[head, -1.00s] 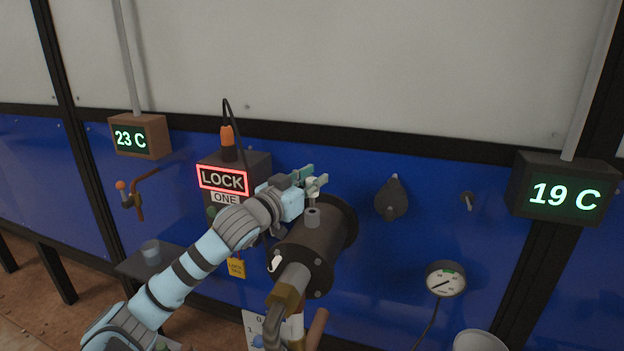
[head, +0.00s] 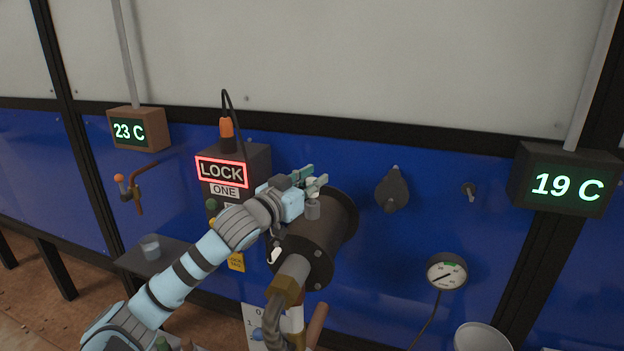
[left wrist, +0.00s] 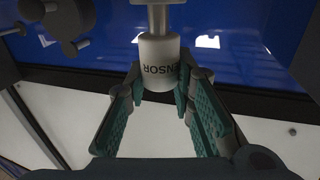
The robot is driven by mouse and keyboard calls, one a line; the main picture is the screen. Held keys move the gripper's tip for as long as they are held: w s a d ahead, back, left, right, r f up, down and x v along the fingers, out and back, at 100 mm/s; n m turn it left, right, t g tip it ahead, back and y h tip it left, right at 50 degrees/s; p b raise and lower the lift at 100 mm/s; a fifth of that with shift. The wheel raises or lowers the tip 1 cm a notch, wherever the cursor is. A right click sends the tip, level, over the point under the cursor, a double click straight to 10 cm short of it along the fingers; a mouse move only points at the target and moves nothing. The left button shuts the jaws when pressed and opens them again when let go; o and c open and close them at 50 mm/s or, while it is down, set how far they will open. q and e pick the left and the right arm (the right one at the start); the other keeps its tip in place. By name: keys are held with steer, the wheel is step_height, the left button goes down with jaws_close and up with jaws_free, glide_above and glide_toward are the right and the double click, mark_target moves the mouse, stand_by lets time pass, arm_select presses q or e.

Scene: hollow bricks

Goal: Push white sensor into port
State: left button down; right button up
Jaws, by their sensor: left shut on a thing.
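The white sensor (left wrist: 158,62) shows in the left wrist view, its label upside down, between my left fingertips (left wrist: 162,84). In the head view my left gripper (head: 314,182) is shut on it, and only a small pale part of the sensor (head: 313,187) shows. A grey stem (left wrist: 158,16) meets the sensor's end in the wrist view. The port, a grey stub (head: 312,208), stands on top of the dark cylinder, directly below the sensor. How far the stem is inside the port is hidden. My right gripper is not in view.
The dark flanged cylinder (head: 326,236) stands out from the blue wall. The LOCK box (head: 243,162) is left of the gripper. A dark knob (head: 392,190) and a gauge (head: 447,271) are to the right. The wall above the gripper is clear.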

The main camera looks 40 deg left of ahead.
arm_select(q)
steer(key=shift+f+b, duration=0.55)
steer(key=shift+f, duration=0.3)
steer(key=shift+r, duration=0.1)
steer(key=shift+r+p, duration=1.6)
steer(key=shift+p, duration=0.3)
steer(key=shift+p, duration=0.35)
